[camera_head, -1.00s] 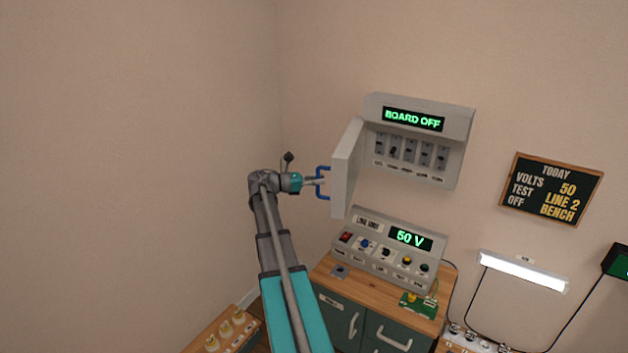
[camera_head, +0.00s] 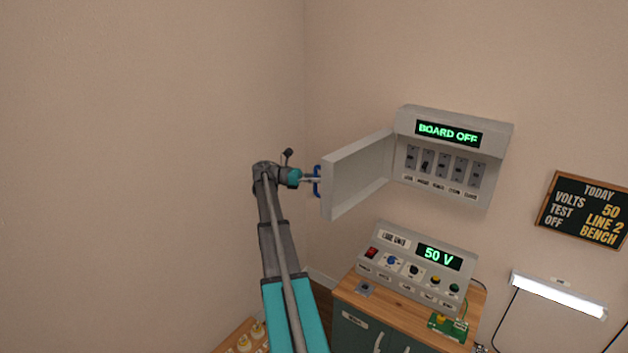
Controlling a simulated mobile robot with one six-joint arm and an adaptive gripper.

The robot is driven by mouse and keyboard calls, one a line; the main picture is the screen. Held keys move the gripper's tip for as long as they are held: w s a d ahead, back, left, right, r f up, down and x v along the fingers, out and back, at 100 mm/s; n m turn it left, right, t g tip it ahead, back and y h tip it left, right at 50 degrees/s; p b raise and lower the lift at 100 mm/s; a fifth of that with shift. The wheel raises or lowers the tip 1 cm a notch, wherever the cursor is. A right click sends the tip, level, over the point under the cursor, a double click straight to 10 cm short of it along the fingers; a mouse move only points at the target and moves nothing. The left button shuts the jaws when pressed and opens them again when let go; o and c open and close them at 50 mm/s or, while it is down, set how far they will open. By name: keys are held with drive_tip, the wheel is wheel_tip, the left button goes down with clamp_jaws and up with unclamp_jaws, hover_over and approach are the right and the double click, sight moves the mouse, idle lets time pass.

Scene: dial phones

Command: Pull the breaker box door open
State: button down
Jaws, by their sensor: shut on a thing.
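The breaker box (camera_head: 454,160) hangs on the wall, with a lit "BOARD OFF" sign and a row of several switches in view. Its pale grey door (camera_head: 357,174) is hinged on the left side and stands swung wide out from the box. A blue handle (camera_head: 317,188) is at the door's outer edge, partly hidden by the door. My gripper (camera_head: 312,179) comes from the left and is shut on the blue handle. The fingertips are small and partly hidden here.
Below the box, a control panel (camera_head: 417,264) reading "50 V" stands on a wooden-topped cabinet (camera_head: 384,308). A green circuit board (camera_head: 448,326) lies on its front right. A chalkboard (camera_head: 590,208) and a lit lamp (camera_head: 558,293) are at the right. Bare wall lies left of my arm.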

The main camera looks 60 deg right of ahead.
drive_tip(key=shift+w+d, duration=0.1)
drive_tip(key=shift+w, duration=0.05)
drive_tip(key=c, duration=0.6)
unclamp_jaws()
drive_tip(key=shift+c, duration=0.2)
